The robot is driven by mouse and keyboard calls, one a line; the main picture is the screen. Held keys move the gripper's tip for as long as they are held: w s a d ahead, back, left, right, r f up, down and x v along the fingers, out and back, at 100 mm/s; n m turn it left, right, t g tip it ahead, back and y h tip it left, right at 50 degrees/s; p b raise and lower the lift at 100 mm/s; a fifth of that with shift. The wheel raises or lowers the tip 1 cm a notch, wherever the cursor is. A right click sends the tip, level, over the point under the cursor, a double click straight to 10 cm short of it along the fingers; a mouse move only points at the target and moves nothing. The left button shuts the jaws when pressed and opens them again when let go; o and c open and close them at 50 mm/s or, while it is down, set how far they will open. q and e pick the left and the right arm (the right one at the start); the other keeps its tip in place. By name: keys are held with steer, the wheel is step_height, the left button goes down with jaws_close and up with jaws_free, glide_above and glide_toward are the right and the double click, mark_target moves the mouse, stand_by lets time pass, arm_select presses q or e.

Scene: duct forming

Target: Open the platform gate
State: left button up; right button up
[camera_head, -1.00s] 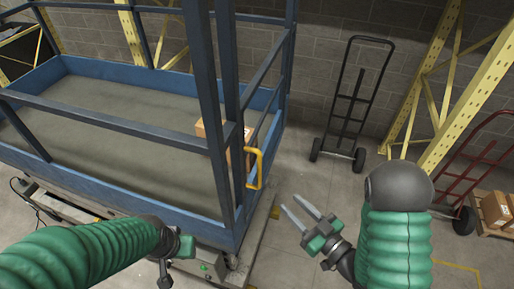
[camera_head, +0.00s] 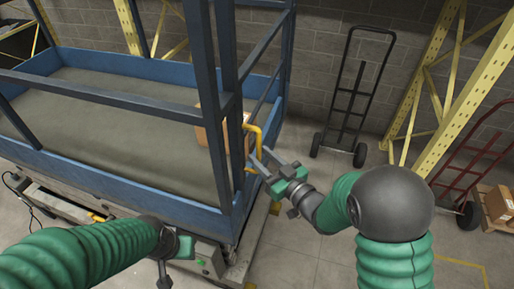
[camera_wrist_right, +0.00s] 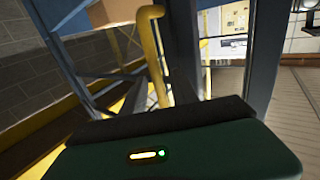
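The blue platform (camera_head: 110,170) stands at the left with railings around its grey deck. Its gate (camera_head: 262,58), a blue barred frame, is at the right end and looks closed. A yellow gate handle (camera_head: 257,140) sticks out from it; the handle also shows in the right wrist view (camera_wrist_right: 152,45). My right gripper (camera_head: 260,157) is at the handle's lower part with its fingers apart. I cannot tell whether the handle is between them or they touch it. My left gripper (camera_head: 172,262) hangs low by the platform's near side; its fingers are unclear.
A cardboard box (camera_head: 212,128) sits on the deck behind the gate post. A black hand truck (camera_head: 350,105) stands at the wall, and a red one (camera_head: 472,165) is at the far right by a pallet box (camera_head: 498,205). Yellow rack posts (camera_head: 440,90) stand between them.

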steer(key=shift+x, duration=1.2)
steer(key=shift+d, duration=0.35)
steer(key=shift+c, duration=0.9)
steer(key=shift+w+f, duration=0.1)
steer(key=c, duration=0.5)
steer(key=shift+a, duration=0.3)
jaws_close()
steer(key=shift+d, duration=0.15)
